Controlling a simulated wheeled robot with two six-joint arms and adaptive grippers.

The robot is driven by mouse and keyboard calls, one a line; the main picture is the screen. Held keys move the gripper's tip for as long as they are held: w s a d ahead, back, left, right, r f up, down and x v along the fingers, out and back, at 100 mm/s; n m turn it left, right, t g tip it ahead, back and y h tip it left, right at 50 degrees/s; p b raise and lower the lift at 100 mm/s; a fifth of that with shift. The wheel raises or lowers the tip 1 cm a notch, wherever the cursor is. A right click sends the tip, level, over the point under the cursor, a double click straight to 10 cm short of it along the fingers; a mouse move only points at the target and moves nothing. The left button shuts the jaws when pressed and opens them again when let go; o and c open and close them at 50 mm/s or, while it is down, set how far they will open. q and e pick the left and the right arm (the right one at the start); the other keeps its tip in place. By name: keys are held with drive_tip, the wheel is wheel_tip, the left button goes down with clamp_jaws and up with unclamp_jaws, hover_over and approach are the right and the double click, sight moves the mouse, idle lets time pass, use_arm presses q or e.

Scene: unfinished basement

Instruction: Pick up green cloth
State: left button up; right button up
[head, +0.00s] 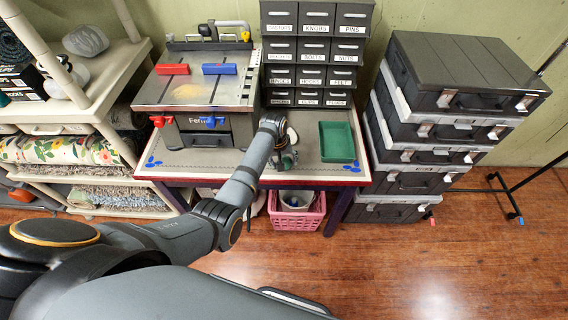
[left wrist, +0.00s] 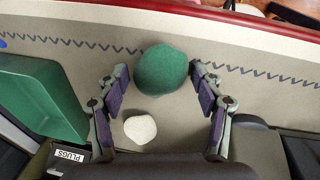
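The green cloth (left wrist: 161,69) shows in the left wrist view as a rounded, bunched lump on the light worktop. My left gripper (left wrist: 158,73) is open, with one finger on each side of the cloth and gaps visible between them. In the head view my left gripper (head: 285,160) is over the worktop, left of the green tray, and I cannot make out the cloth clearly there. My right gripper is in neither view.
A white rounded object (left wrist: 140,128) lies beside the cloth, between the fingers. A green tray (head: 337,142) stands to the right, labelled drawers (head: 315,55) behind. Stacked cases (head: 455,75) stand right of the table, a pink basket (head: 297,215) below.

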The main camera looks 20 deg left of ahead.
sight(283, 161)
use_arm(q)
drive_tip(key=c, duration=0.5)
drive_tip(key=shift+c, duration=0.2)
wheel_tip(283, 161, up, 10)
drive_tip(key=o, duration=0.4)
drive_tip(key=c, duration=0.5)
